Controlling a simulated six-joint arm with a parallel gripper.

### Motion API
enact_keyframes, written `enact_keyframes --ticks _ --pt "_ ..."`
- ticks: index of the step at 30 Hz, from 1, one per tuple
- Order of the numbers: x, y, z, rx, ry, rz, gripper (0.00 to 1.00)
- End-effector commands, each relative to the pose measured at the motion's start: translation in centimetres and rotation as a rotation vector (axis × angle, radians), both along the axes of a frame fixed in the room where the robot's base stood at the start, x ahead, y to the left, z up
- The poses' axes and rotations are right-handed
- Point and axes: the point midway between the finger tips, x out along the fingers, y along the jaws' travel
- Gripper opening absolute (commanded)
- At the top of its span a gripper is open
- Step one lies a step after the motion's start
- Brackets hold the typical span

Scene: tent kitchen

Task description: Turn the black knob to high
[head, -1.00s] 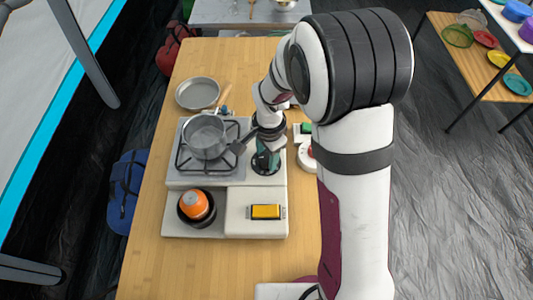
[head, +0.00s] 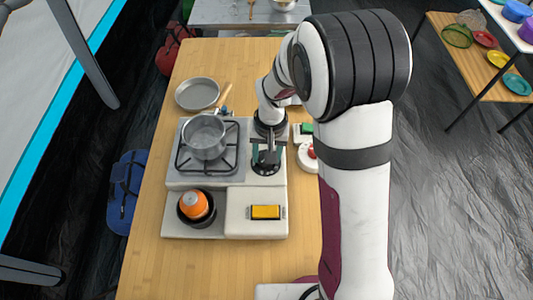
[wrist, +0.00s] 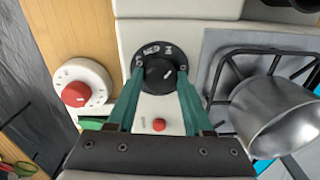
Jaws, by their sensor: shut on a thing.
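The black knob (wrist: 157,76) sits on a round black dial with white lettering, on the pale panel of the stove (head: 235,180). In the wrist view a white mark on the knob points up and to the right; the lettering is too small to read surely, though one label looks like MED. My gripper (wrist: 160,78) is shut on the knob, one green finger on each side. In the head view my gripper (head: 266,160) comes down over the dial from above and hides most of the knob.
A metal pot (head: 204,140) stands on the burner left of the knob. A red-knobbed white device (wrist: 76,93) and a small red button (wrist: 158,125) are close by. A yellow-topped block (head: 266,212) and an orange object (head: 194,205) in a black holder lie nearer.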

Motion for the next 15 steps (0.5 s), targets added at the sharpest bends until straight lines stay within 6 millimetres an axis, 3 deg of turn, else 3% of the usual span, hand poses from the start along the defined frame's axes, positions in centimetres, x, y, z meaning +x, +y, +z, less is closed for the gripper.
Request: enact_keyframes --ticks 15 --pt "0.13 0.02 0.05 0.0 -0.003 0.28 0.0"
